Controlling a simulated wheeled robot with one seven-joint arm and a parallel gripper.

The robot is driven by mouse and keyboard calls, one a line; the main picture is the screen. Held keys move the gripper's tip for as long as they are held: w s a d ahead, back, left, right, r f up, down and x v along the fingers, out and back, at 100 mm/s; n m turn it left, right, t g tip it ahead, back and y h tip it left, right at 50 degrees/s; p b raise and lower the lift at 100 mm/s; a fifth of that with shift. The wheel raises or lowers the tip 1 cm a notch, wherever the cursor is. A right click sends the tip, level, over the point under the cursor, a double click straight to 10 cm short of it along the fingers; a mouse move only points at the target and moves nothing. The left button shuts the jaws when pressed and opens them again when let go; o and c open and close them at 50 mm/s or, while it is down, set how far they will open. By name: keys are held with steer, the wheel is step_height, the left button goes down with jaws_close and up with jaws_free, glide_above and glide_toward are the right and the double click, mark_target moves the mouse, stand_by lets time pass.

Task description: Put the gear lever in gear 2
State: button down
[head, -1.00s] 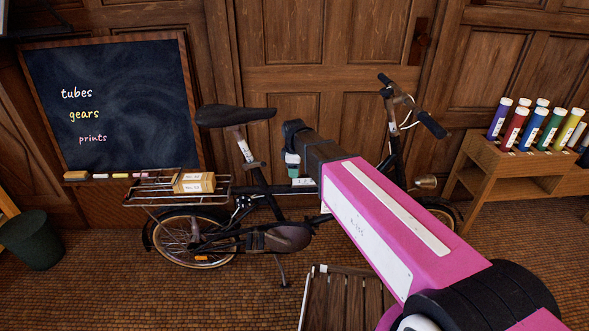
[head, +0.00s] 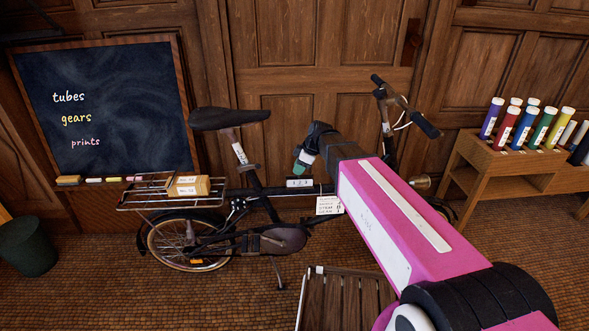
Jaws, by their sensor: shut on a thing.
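A black bicycle stands side-on against the panelled doors. A small pale plate marked with digits (head: 299,183) sits on its top tube, where the gear lever is. My gripper (head: 302,167) is at the end of my pink arm, pointing down just above this plate. Its green-and-white tip is shut on the gear lever, which the gripper mostly hides. I cannot read which gear the lever stands in. A small white card with lines of writing (head: 329,205) hangs below the tube, partly behind my arm.
The saddle (head: 230,118) is left of my gripper and the handlebar (head: 405,105) right. A chalkboard (head: 105,110) stands left, a tube rack (head: 490,165) right. A slatted wooden piece (head: 345,303) is in front, below my arm.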

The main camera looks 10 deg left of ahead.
steer(key=shift+d+y, duration=0.25)
steer(key=shift+y, duration=0.05)
steer(key=c, duration=0.9)
jaws_free()
steer(key=v, duration=1)
steer(key=shift+w+d+r, duration=0.15)
steer(key=shift+r, duration=0.25)
